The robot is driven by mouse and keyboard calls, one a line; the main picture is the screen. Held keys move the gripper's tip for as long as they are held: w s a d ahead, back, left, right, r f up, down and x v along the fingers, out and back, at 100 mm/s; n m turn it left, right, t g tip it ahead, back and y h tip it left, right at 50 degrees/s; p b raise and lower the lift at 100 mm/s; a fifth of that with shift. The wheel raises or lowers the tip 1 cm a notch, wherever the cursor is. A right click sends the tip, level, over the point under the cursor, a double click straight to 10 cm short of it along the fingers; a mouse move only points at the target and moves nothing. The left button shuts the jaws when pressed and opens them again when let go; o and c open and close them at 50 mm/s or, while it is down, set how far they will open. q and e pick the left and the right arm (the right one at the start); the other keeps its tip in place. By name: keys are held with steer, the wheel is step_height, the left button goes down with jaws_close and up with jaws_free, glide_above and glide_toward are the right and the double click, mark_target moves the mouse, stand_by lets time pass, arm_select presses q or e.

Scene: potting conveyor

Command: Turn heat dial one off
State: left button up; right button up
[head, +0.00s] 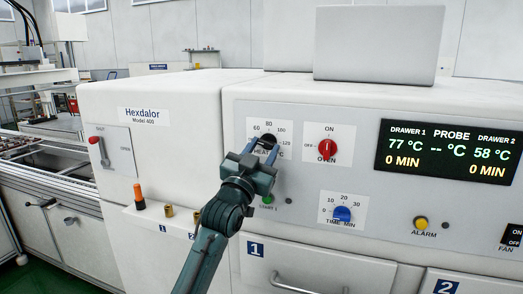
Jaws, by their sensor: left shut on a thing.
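The heat dial (268,138) is a dark round knob on a white label plate at the upper left of the oven's front panel. Numbers from 60 to 120 show around it, and my gripper covers much of the word below. My left gripper (265,146) reaches up from below, with its two fingers at either side of the dial, shut on it. The lower part of the dial and its pointer are hidden, so its setting cannot be read. My right gripper is not in view.
Right of the heat dial are a red oven knob (327,148) and a blue time knob (342,214). A green start button (268,199) lies close beside my left arm. A display (450,151), yellow alarm button (420,223) and drawer handle (310,284) are farther off.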

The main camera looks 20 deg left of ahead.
arm_select(q)
steer(key=shift+d+n+y+p, duration=0.15)
steer(key=shift+n+y+p, duration=0.15)
steer(key=shift+n+y, duration=1.25)
steer(key=shift+n+h, duration=0.35)
steer(key=shift+n, duration=0.4)
steer(key=o, duration=1)
steer(key=shift+f, duration=0.1)
